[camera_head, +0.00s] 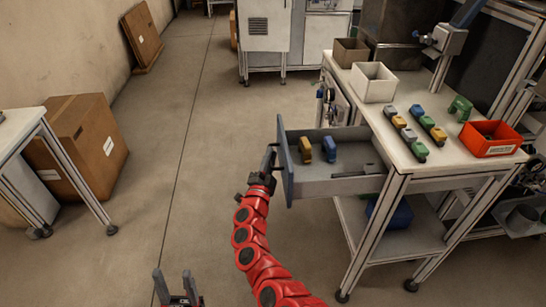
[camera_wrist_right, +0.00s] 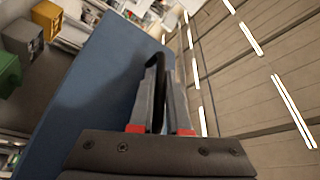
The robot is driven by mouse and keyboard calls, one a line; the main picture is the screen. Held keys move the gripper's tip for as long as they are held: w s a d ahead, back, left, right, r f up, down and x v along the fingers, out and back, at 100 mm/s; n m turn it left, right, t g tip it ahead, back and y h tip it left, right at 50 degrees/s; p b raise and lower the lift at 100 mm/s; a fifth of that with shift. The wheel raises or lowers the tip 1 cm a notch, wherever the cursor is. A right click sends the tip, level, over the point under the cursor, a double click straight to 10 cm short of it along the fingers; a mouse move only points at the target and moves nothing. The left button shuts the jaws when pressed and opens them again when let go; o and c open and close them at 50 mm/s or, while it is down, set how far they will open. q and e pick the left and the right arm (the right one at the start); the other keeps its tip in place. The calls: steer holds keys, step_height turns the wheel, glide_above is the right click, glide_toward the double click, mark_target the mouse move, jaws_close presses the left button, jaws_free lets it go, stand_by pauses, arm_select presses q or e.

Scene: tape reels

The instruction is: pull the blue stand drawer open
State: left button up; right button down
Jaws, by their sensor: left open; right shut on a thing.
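The drawer (camera_head: 345,186) of the stand is pulled out to the left, with its blue front (camera_head: 287,172) facing away from the stand. My right gripper (camera_head: 268,165), on the red arm, is shut on the black drawer handle. In the right wrist view the dark handle (camera_wrist_right: 156,85) stands between the two fingers, beside the blue drawer front (camera_wrist_right: 110,85). Inside the drawer are a yellow reel (camera_head: 305,150), a blue reel (camera_head: 329,149) and a dark item (camera_head: 372,168). My left gripper (camera_head: 177,275) is open and empty at the bottom, low over the floor.
The stand's worktop (camera_head: 385,125) carries several coloured reels, a white bin (camera_head: 374,82), a brown bin (camera_head: 351,52) and a red bin (camera_head: 490,139). A blue bin (camera_head: 390,212) sits on the lower shelf. Cardboard boxes (camera_head: 85,145) stand at left. The floor left of the drawer is clear.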

steer(key=c, duration=0.9)
jaws_free()
steer(key=v, duration=1.7)
steer(key=shift+s, duration=0.2)
